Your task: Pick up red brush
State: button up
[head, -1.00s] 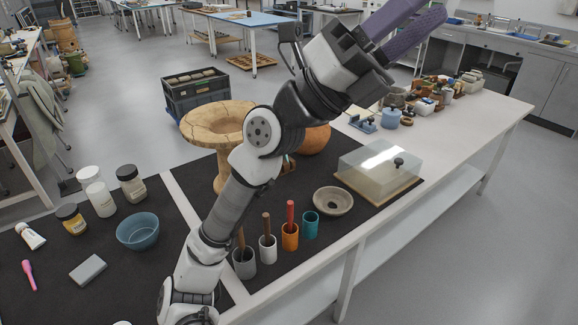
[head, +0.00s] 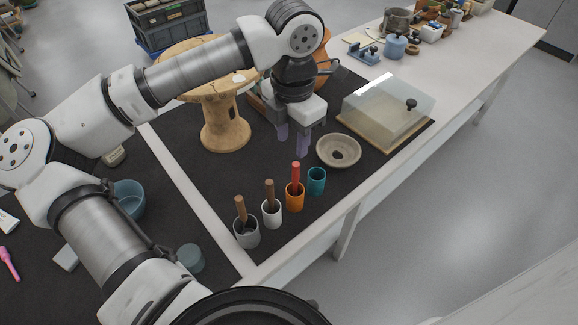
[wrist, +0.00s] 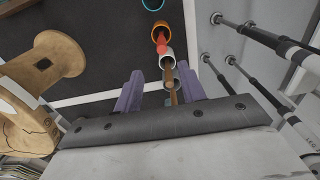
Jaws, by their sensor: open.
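The red brush (head: 295,176) stands upright in an orange cup (head: 294,199), with its red handle sticking up out of the top. In the wrist view the red handle (wrist: 161,44) shows beyond my fingers, near the orange cup's rim (wrist: 158,30). My gripper (head: 292,143) points down over the dark mat, behind the orange cup and above it. Its purple fingers are apart with nothing between them, and they also show in the wrist view (wrist: 160,84). The brush's lower end is hidden in the cup.
A white cup (head: 271,215) and a grey cup (head: 246,235), each with a brown handle, stand left of the orange cup. A teal cup (head: 316,182) is close on its right. A shallow bowl (head: 338,150) and a clear-covered box (head: 385,108) lie beyond.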

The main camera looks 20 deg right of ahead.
jog(key=p, duration=0.1)
send_over(296, 182)
jog(key=f, duration=0.8)
jog(key=shift+w+a, duration=0.3)
jog(key=shift+w+d+f+p, duration=0.15)
jog(key=shift+f+p, duration=0.5)
jog(key=shift+f, duration=0.75)
jog(key=shift+s+d+f+p, duration=0.1)
jog(key=shift+d+f+p, duration=0.15)
jog(key=shift+f+p, duration=0.75)
jog(key=shift+f+b, duration=0.3)
jog(key=shift+b, duration=0.1)
grip_shut()
